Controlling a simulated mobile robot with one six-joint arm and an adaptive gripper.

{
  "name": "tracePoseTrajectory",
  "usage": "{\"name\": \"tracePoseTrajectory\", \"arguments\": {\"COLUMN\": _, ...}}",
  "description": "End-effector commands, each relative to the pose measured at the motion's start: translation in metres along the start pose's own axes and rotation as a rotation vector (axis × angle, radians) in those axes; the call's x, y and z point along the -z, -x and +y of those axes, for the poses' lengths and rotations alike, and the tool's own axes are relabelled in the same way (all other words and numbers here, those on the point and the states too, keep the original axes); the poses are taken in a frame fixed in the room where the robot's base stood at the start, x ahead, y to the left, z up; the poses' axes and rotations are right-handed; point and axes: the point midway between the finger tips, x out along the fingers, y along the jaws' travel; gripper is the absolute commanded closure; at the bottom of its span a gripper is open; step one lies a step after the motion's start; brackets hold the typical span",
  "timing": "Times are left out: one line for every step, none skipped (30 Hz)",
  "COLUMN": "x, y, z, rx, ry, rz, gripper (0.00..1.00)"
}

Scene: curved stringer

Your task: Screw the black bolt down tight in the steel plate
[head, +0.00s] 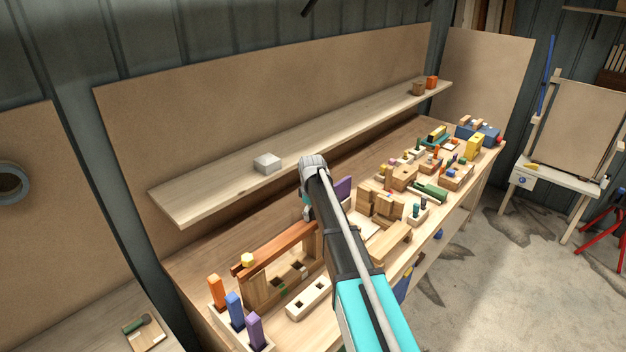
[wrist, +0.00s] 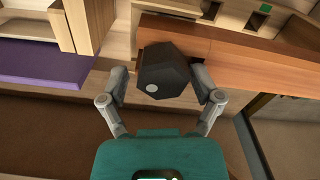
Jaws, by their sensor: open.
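The black bolt shows in the wrist view as a large black six-sided head (wrist: 165,72) with a small pale round spot on its face. My gripper (wrist: 160,84) is open, with one grey finger on each side of the head. The left finger is apart from it; the right finger looks very close, and I cannot tell whether it touches. The bolt's shank is hidden behind the head. I cannot make out the steel plate in either view. In the head view, my arm hides the bolt, and the gripper's fingers are not clear.
A reddish wooden beam (head: 275,247) lies beside my arm on the crowded workbench; it also shows in the wrist view (wrist: 265,70). A purple piece (wrist: 40,72) is at the left there. Blocks and pegs fill the bench. A shelf (head: 210,193) with a pale block (head: 267,163) runs behind.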

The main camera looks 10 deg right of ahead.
Motion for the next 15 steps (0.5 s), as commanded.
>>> {"name": "tracePoseTrajectory", "arguments": {"x": -0.0002, "y": 0.0002, "z": -0.0015, "rx": 0.001, "ry": 0.033, "rz": 0.0, "gripper": 0.13}}
{"name": "tracePoseTrajectory", "arguments": {"x": -0.0007, "y": 0.0002, "z": -0.0016, "rx": 0.001, "ry": 0.053, "rz": -0.001, "gripper": 0.13}}
{"name": "tracePoseTrajectory", "arguments": {"x": -0.0014, "y": 0.0004, "z": -0.0019, "rx": 0.001, "ry": 0.079, "rz": -0.001, "gripper": 0.13}}
{"name": "tracePoseTrajectory", "arguments": {"x": -0.0019, "y": 0.0005, "z": -0.002, "rx": 0.001, "ry": 0.099, "rz": -0.002, "gripper": 0.13}}
{"name": "tracePoseTrajectory", "arguments": {"x": -0.0024, "y": 0.0006, "z": -0.0021, "rx": 0.001, "ry": 0.12, "rz": -0.002, "gripper": 0.13}}
{"name": "tracePoseTrajectory", "arguments": {"x": -0.0029, "y": 0.0007, "z": -0.0022, "rx": 0.001, "ry": 0.146, "rz": -0.003, "gripper": 0.13}}
{"name": "tracePoseTrajectory", "arguments": {"x": -0.0032, "y": 0.0008, "z": -0.0024, "rx": 0.001, "ry": 0.166, "rz": -0.003, "gripper": 0.13}}
{"name": "tracePoseTrajectory", "arguments": {"x": -0.0035, "y": 0.0009, "z": -0.0026, "rx": 0.002, "ry": 0.187, "rz": -0.004, "gripper": 0.13}}
{"name": "tracePoseTrajectory", "arguments": {"x": -0.0039, "y": 0.0011, "z": -0.0027, "rx": 0.002, "ry": 0.214, "rz": -0.004, "gripper": 0.13}}
{"name": "tracePoseTrajectory", "arguments": {"x": -0.0041, "y": 0.0012, "z": -0.0028, "rx": 0.002, "ry": 0.233, "rz": -0.004, "gripper": 0.13}}
{"name": "tracePoseTrajectory", "arguments": {"x": -0.0043, "y": 0.0014, "z": -0.003, "rx": 0.002, "ry": 0.253, "rz": -0.004, "gripper": 0.13}}
{"name": "tracePoseTrajectory", "arguments": {"x": -0.0046, "y": 0.0015, "z": -0.0031, "rx": 0.002, "ry": 0.28, "rz": -0.005, "gripper": 0.13}}
{"name": "tracePoseTrajectory", "arguments": {"x": -0.0048, "y": 0.0017, "z": -0.0032, "rx": 0.002, "ry": 0.3, "rz": -0.005, "gripper": 0.13}}
{"name": "tracePoseTrajectory", "arguments": {"x": -0.005, "y": 0.0018, "z": -0.0033, "rx": 0.002, "ry": 0.32, "rz": -0.005, "gripper": 0.13}}
{"name": "tracePoseTrajectory", "arguments": {"x": -0.0052, "y": 0.002, "z": -0.0035, "rx": 0.002, "ry": 0.347, "rz": -0.005, "gripper": 0.13}}
